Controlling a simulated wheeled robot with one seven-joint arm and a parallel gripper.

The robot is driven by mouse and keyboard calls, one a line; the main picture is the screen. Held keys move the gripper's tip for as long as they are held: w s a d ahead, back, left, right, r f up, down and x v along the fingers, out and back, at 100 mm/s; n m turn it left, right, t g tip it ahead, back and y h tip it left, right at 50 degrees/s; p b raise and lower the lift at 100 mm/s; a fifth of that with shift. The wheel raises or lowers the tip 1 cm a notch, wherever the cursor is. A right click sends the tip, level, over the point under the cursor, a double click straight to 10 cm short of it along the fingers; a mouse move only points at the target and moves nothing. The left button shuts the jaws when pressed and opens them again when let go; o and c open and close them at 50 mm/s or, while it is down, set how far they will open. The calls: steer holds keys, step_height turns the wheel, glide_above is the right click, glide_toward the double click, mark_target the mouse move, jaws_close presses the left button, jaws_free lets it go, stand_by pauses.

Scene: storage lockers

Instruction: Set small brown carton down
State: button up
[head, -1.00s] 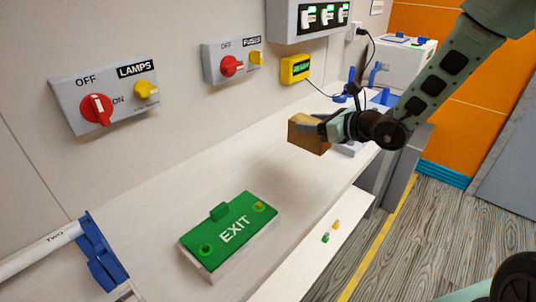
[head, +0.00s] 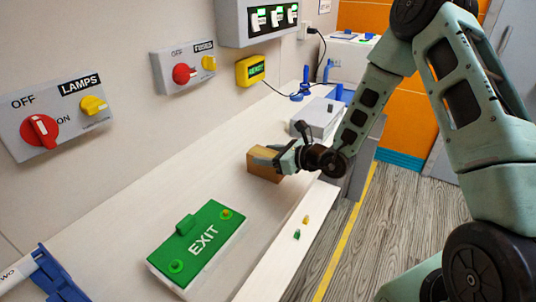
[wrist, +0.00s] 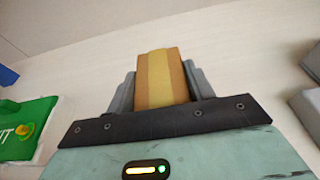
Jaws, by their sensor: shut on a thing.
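The small brown carton (head: 264,166) is at the middle of the white bench in the head view, near the bench's front edge. My gripper (head: 272,158) is shut on it from the right side. In the wrist view the carton (wrist: 161,78) sits between the two grey fingers, with a lighter tape stripe along it. The carton is low over the bench top (head: 200,165); I cannot tell for sure whether its underside touches the surface.
A green EXIT sign (head: 197,243) lies on the bench to the left of the carton. A grey box (head: 318,117) stands behind my gripper. Switch panels (head: 60,117) line the wall. Small green and yellow pieces (head: 301,228) lie on a lower ledge. Bench between carton and wall is clear.

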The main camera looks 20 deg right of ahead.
steer(key=shift+f, duration=0.2)
steer(key=o, duration=1)
steer(key=shift+r, duration=0.1)
steer(key=shift+o, duration=0.2)
steer(key=shift+r, duration=0.1)
